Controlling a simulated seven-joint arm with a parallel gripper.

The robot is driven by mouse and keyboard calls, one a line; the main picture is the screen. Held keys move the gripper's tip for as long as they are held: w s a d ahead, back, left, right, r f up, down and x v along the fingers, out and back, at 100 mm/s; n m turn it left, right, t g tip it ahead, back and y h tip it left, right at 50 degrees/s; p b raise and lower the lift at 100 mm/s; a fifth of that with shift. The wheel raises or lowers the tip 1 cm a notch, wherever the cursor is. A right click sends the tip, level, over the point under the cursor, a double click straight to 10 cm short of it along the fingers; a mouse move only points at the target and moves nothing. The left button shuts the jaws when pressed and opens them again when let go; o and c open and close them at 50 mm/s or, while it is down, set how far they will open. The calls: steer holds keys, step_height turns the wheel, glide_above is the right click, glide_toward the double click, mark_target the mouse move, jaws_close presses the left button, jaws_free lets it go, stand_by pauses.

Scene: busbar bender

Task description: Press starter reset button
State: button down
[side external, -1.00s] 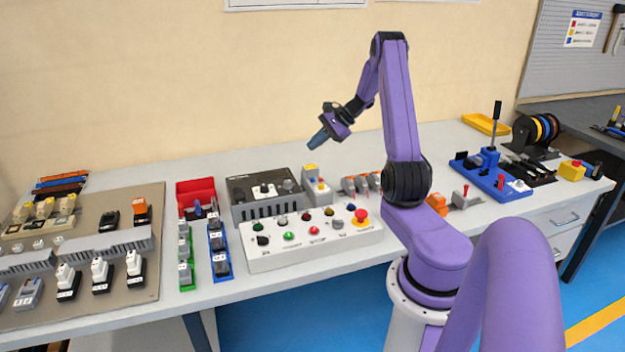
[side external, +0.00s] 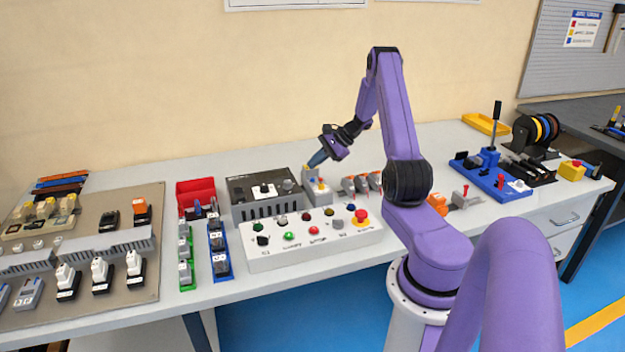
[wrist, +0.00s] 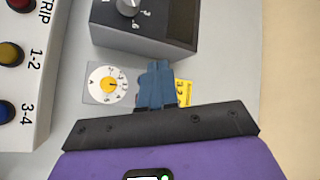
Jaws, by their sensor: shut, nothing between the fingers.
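The starter (side external: 318,188) is a small grey unit with a dial, standing behind the control panel and beside the dark box. In the wrist view, its white dial (wrist: 109,85) has a yellow centre, and a yellow label (wrist: 184,92) shows past the fingers. My gripper (side external: 311,164) is shut and empty, its blue fingers angled down at the starter's back upper part. In the wrist view, the gripper (wrist: 154,68) covers the area between dial and label. I cannot make out the reset button; the fingers may hide it. Contact cannot be told.
The white control panel (side external: 275,261) with coloured buttons and a red mushroom button (side external: 361,217) lies in front. The dark box (side external: 262,209) with a knob stands close on the left. Grey-orange parts (side external: 362,184) stand to the right. The table behind is clear.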

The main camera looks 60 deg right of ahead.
steer(key=shift+f, duration=1.1)
steer(key=shift+f, duration=0.1)
stand_by(1.2)
steer(key=shift+f, duration=0.35)
steer(key=shift+f, duration=0.35)
stand_by(0.7)
steer(key=shift+r, duration=0.8)
step_height(320, 180, up, 5)
stand_by(0.8)
